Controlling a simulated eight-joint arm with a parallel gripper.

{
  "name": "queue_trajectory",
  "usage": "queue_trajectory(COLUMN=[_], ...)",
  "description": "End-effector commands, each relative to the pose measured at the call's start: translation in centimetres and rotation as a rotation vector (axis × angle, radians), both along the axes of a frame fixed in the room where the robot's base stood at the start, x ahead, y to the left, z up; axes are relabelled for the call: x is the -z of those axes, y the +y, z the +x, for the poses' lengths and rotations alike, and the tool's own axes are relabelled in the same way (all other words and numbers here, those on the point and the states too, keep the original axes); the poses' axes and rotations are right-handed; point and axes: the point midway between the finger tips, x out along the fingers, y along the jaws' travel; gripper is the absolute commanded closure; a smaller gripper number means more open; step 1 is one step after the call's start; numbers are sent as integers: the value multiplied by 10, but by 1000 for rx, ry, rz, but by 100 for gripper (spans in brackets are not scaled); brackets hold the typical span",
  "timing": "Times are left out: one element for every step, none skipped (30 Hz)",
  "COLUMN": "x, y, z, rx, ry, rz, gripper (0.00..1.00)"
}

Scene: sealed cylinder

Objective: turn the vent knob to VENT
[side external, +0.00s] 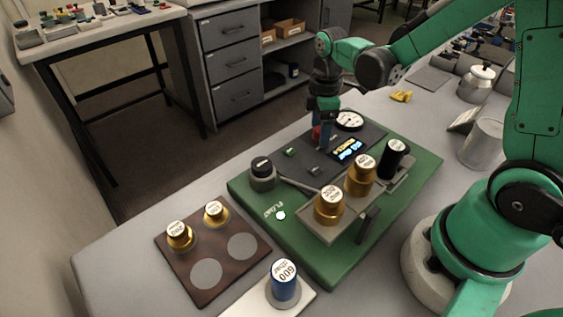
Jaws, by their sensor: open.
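A green base board (328,268) carries a dark panel (298,140) at its far side. A small red part (317,133), possibly the vent knob, shows on the panel directly below my gripper (321,124). My gripper is open and points down at it, with the fingers close around or just above it; I cannot tell whether they touch. The knob's pointer and any VENT marking are hidden or too small to read. A round white gauge (349,120) and a lit display (346,150) sit to the right of the gripper.
A dark knobbed post (262,171) stands at left. A brown tray (213,289) holds smaller gold weights; a blue 600 weight (284,283) stands in front. Yellow part (401,96) lies behind.

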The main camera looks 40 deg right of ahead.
Motion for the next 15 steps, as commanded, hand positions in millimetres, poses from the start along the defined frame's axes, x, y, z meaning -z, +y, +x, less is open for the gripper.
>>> queue_trajectory(x=[0,0,0,0,0,0,0,0,0,0,0,0,0,0,0], y=[0,0,0,0,0,0,0,0,0,0,0,0,0,0,0], z=[0,0,0,0,0,0,0,0,0,0,0,0,0,0,0], rx=[0,0,0,0,0,0,0,0,0,0,0,0,0,0,1], ry=[0,0,0,0,0,0,0,0,0,0,0,0,0,0,0], rz=[0,0,0,0,0,0,0,0,0,0,0,0,0,0,0], gripper=[32,32,32,32,38,49,58,66,78,86,95,100,100,100,100])
